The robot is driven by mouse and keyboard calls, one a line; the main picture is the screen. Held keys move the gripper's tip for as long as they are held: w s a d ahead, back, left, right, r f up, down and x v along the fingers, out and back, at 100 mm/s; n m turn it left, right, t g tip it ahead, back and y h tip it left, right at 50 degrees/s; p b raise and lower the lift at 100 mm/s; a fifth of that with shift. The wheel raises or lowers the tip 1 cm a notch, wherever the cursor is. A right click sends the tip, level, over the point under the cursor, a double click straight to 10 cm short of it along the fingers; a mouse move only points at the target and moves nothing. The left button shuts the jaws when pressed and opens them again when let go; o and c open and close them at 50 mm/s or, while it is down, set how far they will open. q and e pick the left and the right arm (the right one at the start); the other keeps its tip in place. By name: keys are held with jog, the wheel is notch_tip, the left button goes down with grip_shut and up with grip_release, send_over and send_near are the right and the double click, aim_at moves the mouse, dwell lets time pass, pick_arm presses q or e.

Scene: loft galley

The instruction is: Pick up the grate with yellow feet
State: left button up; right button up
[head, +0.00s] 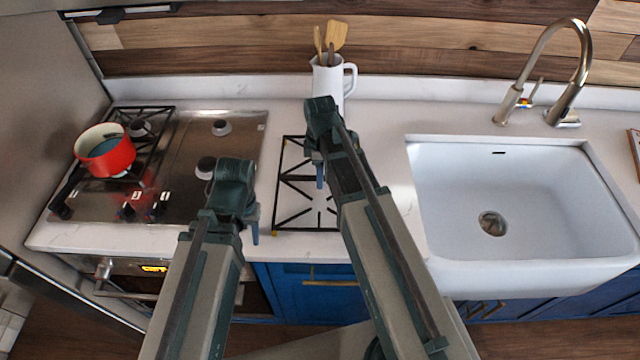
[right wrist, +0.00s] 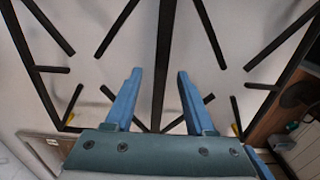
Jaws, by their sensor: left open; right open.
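The black grate (head: 277,207) lies on the white counter between the cooktop and the sink. My right arm covers part of it in the head view. In the right wrist view the grate (right wrist: 165,30) fills the upper picture, with small yellow feet at its near corners. My right gripper (head: 320,176) is over the grate, pointing down. In the right wrist view this gripper (right wrist: 158,72) is open, its blue fingers on either side of the central bar; contact is unclear. My left gripper (head: 252,232) is open and empty near the counter's front edge, left of the grate.
A steel cooktop (head: 190,150) on the left carries a red pot (head: 106,152) on another black grate (head: 160,118). A white jug (head: 328,82) with wooden utensils stands behind the loose grate. A white sink (head: 490,190) with a tall faucet (head: 545,70) is at right.

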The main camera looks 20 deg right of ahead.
jog(key=shift+c, duration=0.3)
grip_shut()
dwell(0.4)
pick_arm(q)
notch_tip(320, 180, up, 10)
jog(key=p, duration=1)
pick_arm(e)
notch_tip(320, 180, up, 10)
